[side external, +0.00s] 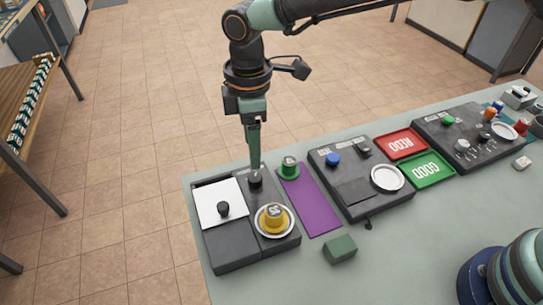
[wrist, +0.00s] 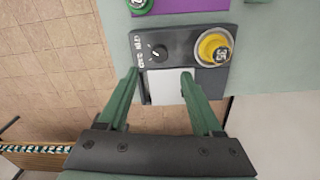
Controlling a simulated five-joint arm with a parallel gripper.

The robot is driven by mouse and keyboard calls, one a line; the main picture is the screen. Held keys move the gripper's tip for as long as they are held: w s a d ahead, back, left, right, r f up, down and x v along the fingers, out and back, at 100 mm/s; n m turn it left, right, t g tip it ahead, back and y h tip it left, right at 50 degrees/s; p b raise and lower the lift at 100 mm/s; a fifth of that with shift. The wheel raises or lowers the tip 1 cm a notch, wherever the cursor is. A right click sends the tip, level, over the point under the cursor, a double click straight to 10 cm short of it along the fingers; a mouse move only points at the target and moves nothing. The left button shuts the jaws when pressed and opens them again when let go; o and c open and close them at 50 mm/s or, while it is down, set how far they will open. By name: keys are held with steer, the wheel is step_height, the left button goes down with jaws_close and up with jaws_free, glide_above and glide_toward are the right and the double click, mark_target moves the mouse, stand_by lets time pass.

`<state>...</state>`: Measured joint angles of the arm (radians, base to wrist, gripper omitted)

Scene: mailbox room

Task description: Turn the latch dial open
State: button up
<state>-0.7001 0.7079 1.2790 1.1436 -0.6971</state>
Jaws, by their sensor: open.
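The latch dial (side external: 255,179) is a small black knob on the dark box (side external: 235,252) at the near left of the table. In the wrist view the dial (wrist: 157,52) has a light pointer mark and lettering beside it. My gripper (side external: 256,166) points down just above the dial in the side view. In the wrist view its green fingers (wrist: 160,74) are apart with nothing between them, and the dial lies a little beyond their tips.
A yellow stamp-like piece (side external: 274,216) stands on a white round dish on the same box. A green piece (side external: 289,167) and a purple mat (side external: 312,203) are beside it. A green block (side external: 339,248) lies in front. A second dark panel (side external: 352,200) stands to the right.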

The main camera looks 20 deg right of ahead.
steer(key=s+d+r+m+t, duration=0.1)
steer(key=d+r+m, duration=0.3)
steer(key=d+r, duration=0.3)
steer(key=s+d+r+m+t, duration=0.1)
steer(key=d+r+m, duration=0.4)
steer(key=d, duration=0.9)
steer(key=shift+r+t+y, duration=0.4)
steer(key=shift+r, duration=0.45)
steer(key=shift+s+d, duration=0.1)
steer(key=s+d+f+m+t+h, duration=0.1)
steer(key=s+d+m+t, duration=0.1)
steer(key=s+d+m, duration=0.5)
steer(key=s+d, duration=0.1)
steer(key=d, duration=0.4)
steer(key=shift+s+f+t, duration=0.3)
steer(key=shift+f, duration=0.1)
